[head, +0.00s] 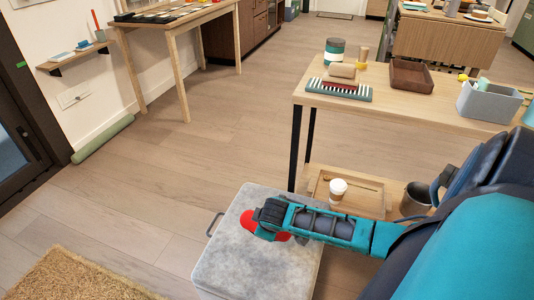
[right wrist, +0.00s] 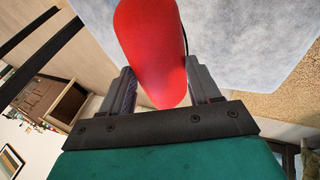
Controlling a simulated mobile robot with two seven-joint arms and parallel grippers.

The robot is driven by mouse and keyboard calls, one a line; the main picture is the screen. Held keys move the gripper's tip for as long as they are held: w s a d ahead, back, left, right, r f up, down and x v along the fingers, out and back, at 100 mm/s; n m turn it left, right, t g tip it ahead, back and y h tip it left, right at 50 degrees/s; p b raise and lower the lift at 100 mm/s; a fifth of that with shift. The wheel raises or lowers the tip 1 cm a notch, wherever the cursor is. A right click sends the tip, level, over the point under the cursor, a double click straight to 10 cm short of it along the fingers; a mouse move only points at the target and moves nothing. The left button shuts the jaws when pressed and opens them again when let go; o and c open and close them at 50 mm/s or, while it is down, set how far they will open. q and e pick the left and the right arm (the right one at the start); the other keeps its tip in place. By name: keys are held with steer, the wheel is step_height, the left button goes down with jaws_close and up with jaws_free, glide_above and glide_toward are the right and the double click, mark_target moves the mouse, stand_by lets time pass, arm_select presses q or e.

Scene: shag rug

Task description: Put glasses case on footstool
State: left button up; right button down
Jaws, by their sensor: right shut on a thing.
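The red glasses case (head: 249,222) is in my right gripper (head: 262,222), over the grey footstool (head: 240,265) in the head view. In the right wrist view the red case (right wrist: 152,45) sits between the two fingers of the right gripper (right wrist: 158,90), which is shut on it. The pale top of the footstool (right wrist: 235,35) lies behind the case there. I cannot tell whether the case touches the top. My left gripper is not in view.
A wooden table (head: 425,105) with a brown tray (head: 411,76) and a grey bin (head: 488,101) stands behind the footstool. A white cup (head: 338,190) is on its lower shelf. A shag rug (head: 80,278) lies at the lower left.

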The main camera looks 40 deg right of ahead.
steer(key=shift+f, duration=0.85)
steer(key=shift+f+b, duration=0.35)
steer(key=shift+f, duration=0.1)
step_height(320, 180, down, 4)
steer(key=shift+r+b, duration=0.15)
steer(key=shift+b, duration=0.8)
steer(key=shift+f, duration=0.2)
steer(key=shift+c, duration=1.1)
jaws_free()
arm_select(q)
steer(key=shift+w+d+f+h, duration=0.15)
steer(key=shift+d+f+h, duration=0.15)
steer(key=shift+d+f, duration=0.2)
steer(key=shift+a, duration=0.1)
